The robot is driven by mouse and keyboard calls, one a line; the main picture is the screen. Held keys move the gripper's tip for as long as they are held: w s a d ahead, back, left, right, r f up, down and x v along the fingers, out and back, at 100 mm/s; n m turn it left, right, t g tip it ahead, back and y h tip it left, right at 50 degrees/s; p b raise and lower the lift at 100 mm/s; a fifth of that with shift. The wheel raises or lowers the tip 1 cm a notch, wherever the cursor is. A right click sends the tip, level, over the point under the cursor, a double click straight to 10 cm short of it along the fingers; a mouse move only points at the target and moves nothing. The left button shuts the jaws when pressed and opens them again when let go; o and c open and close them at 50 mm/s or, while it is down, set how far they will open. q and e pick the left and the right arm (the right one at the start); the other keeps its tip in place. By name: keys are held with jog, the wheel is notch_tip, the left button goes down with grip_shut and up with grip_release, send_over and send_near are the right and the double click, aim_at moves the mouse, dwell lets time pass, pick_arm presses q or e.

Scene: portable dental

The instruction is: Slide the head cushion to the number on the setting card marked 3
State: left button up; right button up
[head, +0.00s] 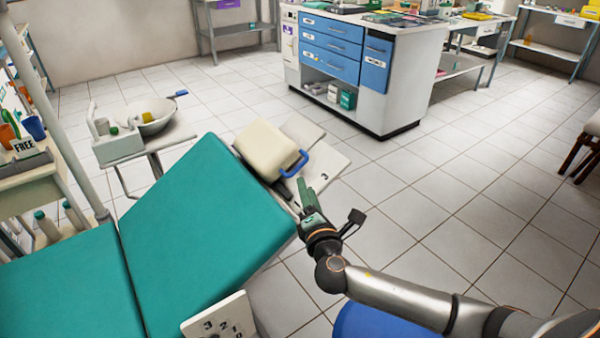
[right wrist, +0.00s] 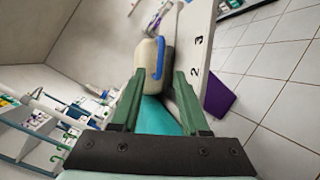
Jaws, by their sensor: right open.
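The cream head cushion (head: 265,148) with a blue handle (head: 296,164) sits at the upper end of the teal chair back (head: 205,220). It also shows in the right wrist view (right wrist: 148,60), beyond the fingertips. My right gripper (head: 306,188) has green fingers. It is open and empty, just below the blue handle in the picture and apart from it. I cannot pick out the setting card with certainty. My left gripper is out of view.
A white board with 3, 2, 1 and 0 (head: 222,318) stands by the chair's lower edge. A bowl (head: 152,118) rests on a stand at left. A white cabinet with blue drawers (head: 375,70) is behind.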

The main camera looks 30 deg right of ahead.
aim_at(299, 168)
jog(key=b+x, duration=0.1)
jog(key=x, duration=0.7)
jog(key=shift+w+f, duration=0.15)
jog(key=shift+w, duration=0.05)
grip_shut()
dwell(1.1)
